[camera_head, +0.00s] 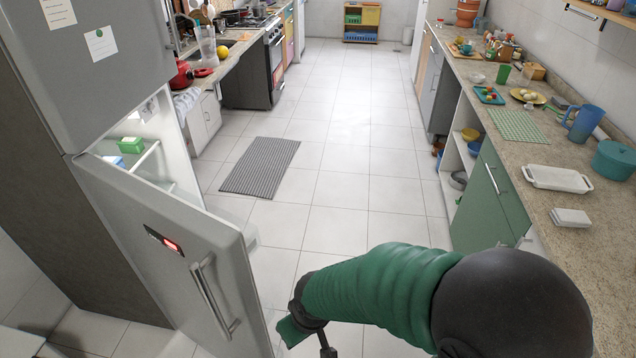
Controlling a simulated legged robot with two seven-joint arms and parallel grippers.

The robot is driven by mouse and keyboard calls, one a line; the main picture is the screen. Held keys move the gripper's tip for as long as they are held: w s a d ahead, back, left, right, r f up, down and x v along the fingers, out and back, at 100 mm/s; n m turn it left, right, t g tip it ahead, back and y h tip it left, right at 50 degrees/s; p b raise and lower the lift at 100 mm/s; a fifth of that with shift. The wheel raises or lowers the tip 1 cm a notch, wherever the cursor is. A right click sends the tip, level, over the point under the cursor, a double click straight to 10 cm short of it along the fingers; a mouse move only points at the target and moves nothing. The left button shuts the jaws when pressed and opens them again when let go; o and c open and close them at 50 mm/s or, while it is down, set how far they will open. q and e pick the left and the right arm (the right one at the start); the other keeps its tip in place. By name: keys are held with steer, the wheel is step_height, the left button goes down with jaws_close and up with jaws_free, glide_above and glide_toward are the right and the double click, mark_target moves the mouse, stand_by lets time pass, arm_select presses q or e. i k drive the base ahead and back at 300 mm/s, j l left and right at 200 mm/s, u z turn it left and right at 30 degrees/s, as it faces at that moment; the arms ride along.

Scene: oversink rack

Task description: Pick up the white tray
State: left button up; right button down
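The white tray (557,178) is a shallow rectangular dish with small end handles. It lies flat on the right counter, near its front edge. My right arm comes in from the lower right, and its gripper (308,338) is low over the floor at the bottom centre, beside the open fridge door. It is well apart from the tray. Its fingers are partly cut off by the frame's bottom edge, so its opening is unclear. My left gripper is not in view.
A small white container (570,217) lies in front of the tray. A teal pot (613,160), blue pitcher (582,124) and green mat (518,126) are near it. The open fridge door (180,255) blocks the lower left. The central floor is clear past the grey rug (261,166).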

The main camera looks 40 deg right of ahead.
mark_target(546, 177)
steer(key=z, duration=2.65)
steer(key=i+j, duration=0.1)
steer(key=i, duration=0.05)
